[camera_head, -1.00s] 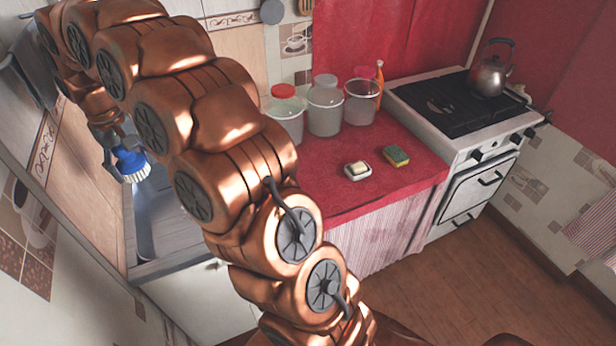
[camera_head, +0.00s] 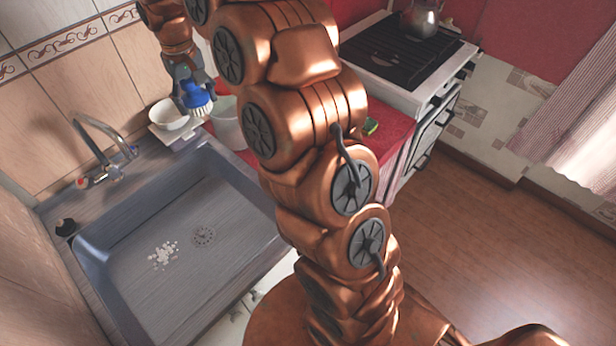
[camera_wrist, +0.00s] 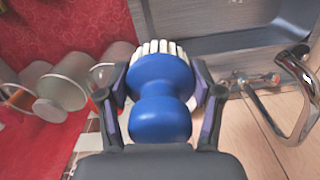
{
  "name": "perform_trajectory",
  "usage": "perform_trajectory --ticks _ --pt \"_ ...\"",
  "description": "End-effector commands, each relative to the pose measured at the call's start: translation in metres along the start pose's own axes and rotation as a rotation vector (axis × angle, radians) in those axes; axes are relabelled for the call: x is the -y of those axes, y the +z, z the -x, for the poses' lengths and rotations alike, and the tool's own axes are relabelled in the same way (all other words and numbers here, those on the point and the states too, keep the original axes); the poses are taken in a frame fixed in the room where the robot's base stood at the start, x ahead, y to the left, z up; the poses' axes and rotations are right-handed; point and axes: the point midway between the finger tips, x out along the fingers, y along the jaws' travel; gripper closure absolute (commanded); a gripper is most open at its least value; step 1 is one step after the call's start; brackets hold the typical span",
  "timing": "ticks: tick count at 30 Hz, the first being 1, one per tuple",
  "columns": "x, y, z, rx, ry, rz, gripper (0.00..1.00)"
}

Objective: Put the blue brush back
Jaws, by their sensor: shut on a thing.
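The blue brush (camera_head: 195,97) has a blue body and pale bristles that point down. My gripper (camera_head: 187,84) is shut on it and holds it in the air near the bowl and the back wall. In the wrist view the blue brush (camera_wrist: 160,95) fills the middle, with a finger of my gripper (camera_wrist: 160,105) on each side and its white bristles at the far end. No empty spot that is clearly the brush's own place shows in these frames.
A sink (camera_head: 140,215) with a small white patch in it lies at the left, with a tap (camera_head: 100,150) behind it. A white bowl (camera_head: 169,114) stands beside the sink. A container (camera_head: 228,125) stands right of the bowl. A stove (camera_head: 400,60) is at the back right.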

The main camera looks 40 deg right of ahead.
Motion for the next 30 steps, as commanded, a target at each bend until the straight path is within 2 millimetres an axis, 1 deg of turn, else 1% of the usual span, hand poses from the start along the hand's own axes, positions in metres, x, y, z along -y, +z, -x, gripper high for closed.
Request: perform_trajectory --ticks 1,3,12,21,30 --pt "-0.011 0.003 -0.017 0.002 0.000 -0.011 0.67" --pt "-0.026 0.009 -0.030 0.004 0.000 -0.024 0.67" --pt "-0.083 0.031 -0.080 -0.001 0.001 -0.064 0.67" --pt "-0.130 0.060 -0.134 0.002 0.001 -0.093 0.67" --pt "-0.171 0.094 -0.186 0.002 -0.001 -0.116 0.67"
